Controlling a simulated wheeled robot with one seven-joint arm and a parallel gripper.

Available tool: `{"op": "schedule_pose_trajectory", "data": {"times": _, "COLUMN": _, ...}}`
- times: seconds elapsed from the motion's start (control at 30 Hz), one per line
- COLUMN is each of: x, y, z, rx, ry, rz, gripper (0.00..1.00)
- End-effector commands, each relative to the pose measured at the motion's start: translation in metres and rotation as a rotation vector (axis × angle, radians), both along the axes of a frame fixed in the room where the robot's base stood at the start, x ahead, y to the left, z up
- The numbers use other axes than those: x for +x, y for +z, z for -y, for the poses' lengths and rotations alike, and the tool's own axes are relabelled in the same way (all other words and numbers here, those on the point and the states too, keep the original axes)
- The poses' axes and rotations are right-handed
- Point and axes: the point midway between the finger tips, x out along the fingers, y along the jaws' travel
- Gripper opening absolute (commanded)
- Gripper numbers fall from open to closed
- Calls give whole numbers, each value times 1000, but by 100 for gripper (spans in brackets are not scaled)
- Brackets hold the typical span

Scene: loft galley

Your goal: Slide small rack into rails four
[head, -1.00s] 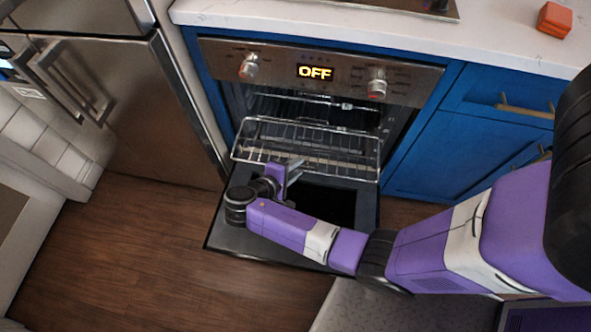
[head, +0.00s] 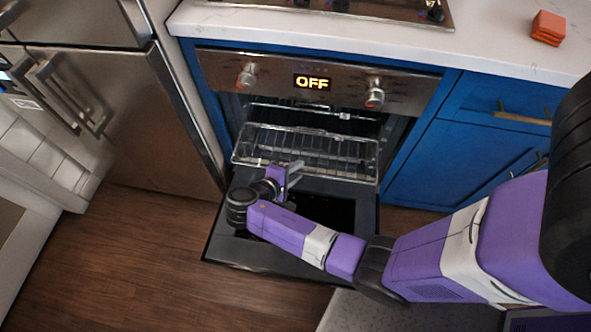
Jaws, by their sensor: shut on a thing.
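The small wire rack (head: 325,155) sits partly inside the open oven (head: 410,95), with its front part sticking out over the lowered door. It looks close to level. My gripper (head: 291,168) is at the rack's front edge, left of its middle, and is shut on the rack. The exact grip is partly hidden by my own wrist. Rails and wire supports show dimly in the oven cavity (head: 300,106) behind the rack. The rack's far edge is near the oven mouth, and I cannot tell which rails it meets.
The lowered oven door (head: 235,255) lies under my arm. A steel fridge (head: 150,120) stands to the left. Blue cabinets (head: 455,155) flank the oven on the right. An orange block (head: 548,28) lies on the white counter (head: 500,45). Wooden floor (head: 130,260) is clear at the left.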

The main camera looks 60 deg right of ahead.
Motion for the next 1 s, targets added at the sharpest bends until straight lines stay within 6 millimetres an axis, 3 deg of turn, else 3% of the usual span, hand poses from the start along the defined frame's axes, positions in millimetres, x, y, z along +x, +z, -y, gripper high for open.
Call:
{"op": "schedule_pose_trajectory", "data": {"times": 0.37, "x": 1, "y": 1, "z": 3, "rx": -1, "ry": -1, "rz": 0, "gripper": 0}}
{"op": "schedule_pose_trajectory", "data": {"times": 1.0, "x": 10, "y": 0, "z": 28, "rx": -1, "ry": -1, "rz": 0, "gripper": 0}}
